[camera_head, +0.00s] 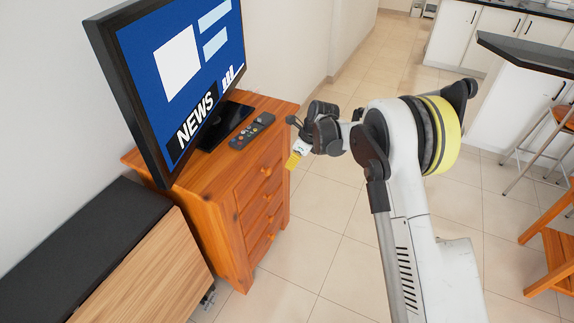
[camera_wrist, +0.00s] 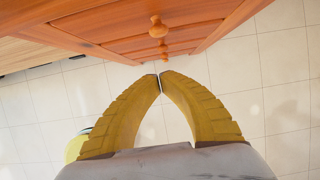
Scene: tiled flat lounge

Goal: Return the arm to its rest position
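My arm reaches up from the bottom right of the head view and bends over toward the wooden drawer unit (camera_head: 240,190). The orange drawer front with round knobs (camera_wrist: 158,27) lies beyond the tips. I cannot tell the exact gap between gripper and unit.
A television (camera_head: 180,70) and a remote (camera_head: 252,131) stand on the drawer unit. A low bench with a dark top (camera_head: 85,245) is at lower left. A counter (camera_head: 530,52) and stools (camera_head: 555,255) are at right. Tiled floor (camera_head: 335,265) is clear between them.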

